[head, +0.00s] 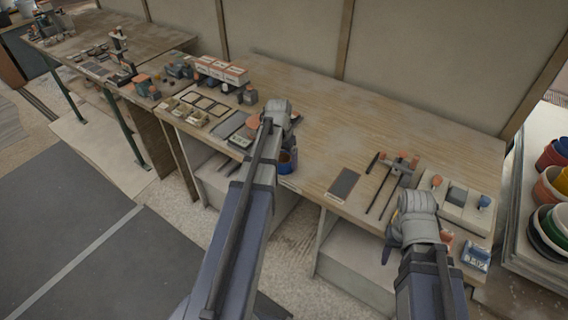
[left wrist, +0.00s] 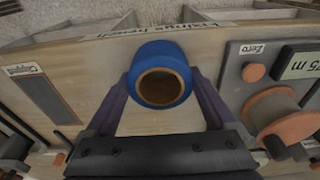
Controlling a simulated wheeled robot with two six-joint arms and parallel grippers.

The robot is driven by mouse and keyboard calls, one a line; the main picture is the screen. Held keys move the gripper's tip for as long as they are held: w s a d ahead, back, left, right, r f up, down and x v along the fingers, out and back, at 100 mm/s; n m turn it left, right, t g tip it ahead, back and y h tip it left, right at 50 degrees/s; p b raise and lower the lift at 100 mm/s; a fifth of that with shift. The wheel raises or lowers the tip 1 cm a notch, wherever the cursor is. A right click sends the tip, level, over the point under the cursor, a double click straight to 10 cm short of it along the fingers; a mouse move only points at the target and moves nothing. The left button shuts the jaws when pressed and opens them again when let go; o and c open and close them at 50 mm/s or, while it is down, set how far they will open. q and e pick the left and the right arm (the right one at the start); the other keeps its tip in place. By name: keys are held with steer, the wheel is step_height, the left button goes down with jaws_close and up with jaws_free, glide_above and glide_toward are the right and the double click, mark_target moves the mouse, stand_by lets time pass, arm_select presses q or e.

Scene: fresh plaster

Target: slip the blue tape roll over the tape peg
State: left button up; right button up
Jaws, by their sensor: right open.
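The blue tape roll (left wrist: 160,74) sits between the two fingers of my left gripper (left wrist: 161,82), with its open hole facing the left wrist camera. Both fingers touch its sides, so the gripper is shut on it. In the head view the blue tape roll (head: 288,167) shows at the bench's front edge, partly hidden by my left gripper (head: 287,152). My right gripper (head: 392,248) is open over the bench's front right part, partly hidden by its own wrist. I cannot pick out the tape peg with certainty in either view.
A dark pad (head: 343,184) and a tool rack (head: 398,168) lie further right. The bench (head: 335,125) behind is clear.

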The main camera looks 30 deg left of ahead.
arm_select(q)
steer(key=c, duration=0.8)
steer(key=shift+r, duration=0.1)
step_height(320, 180, up, 10)
steer(key=p, duration=1)
